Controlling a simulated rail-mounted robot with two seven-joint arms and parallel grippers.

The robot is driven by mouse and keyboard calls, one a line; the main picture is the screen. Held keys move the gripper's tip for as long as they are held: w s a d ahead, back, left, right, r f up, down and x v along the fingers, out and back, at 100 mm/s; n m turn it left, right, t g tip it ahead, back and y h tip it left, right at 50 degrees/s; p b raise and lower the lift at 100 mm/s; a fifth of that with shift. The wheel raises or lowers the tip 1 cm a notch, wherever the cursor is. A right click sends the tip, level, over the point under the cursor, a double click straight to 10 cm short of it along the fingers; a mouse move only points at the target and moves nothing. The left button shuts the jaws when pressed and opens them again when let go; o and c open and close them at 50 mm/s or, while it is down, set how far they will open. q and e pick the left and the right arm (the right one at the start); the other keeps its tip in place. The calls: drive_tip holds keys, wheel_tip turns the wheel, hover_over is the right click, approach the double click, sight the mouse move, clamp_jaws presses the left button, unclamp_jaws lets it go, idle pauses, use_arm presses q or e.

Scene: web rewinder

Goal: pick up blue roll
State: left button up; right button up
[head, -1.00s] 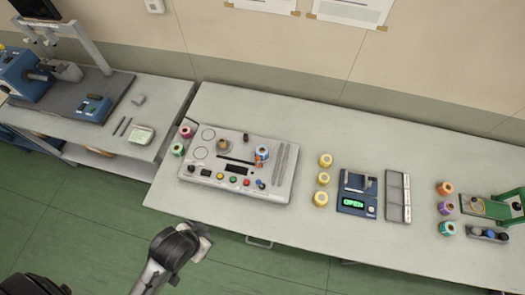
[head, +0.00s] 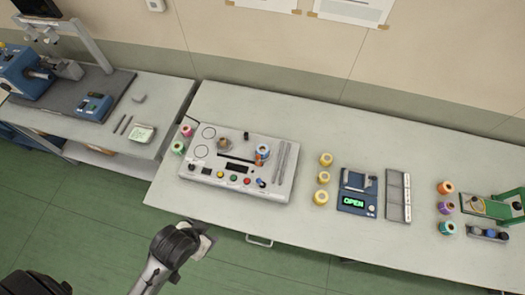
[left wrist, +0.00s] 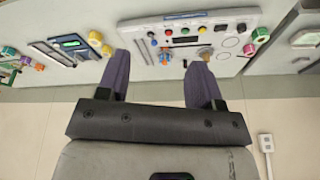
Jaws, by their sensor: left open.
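In the left wrist view the blue roll (left wrist: 165,58) shows small, beyond and between the fingers. My left gripper (head: 207,237) is in front of the table's near edge, lower left of the roll and well apart from it. In the left wrist view its fingers (left wrist: 160,82) are spread, with nothing between them. My right gripper is not in view.
On the panel stand a tan roll (head: 222,145), a small dark knob (head: 246,135) and several coloured buttons. Yellow rolls (head: 323,178) and a blue device reading OPEN (head: 357,192) stand to the right. The table's front strip is clear.

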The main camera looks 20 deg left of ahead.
use_arm(q)
drive_tip(key=o, duration=0.5)
drive_tip(key=shift+o, duration=0.2)
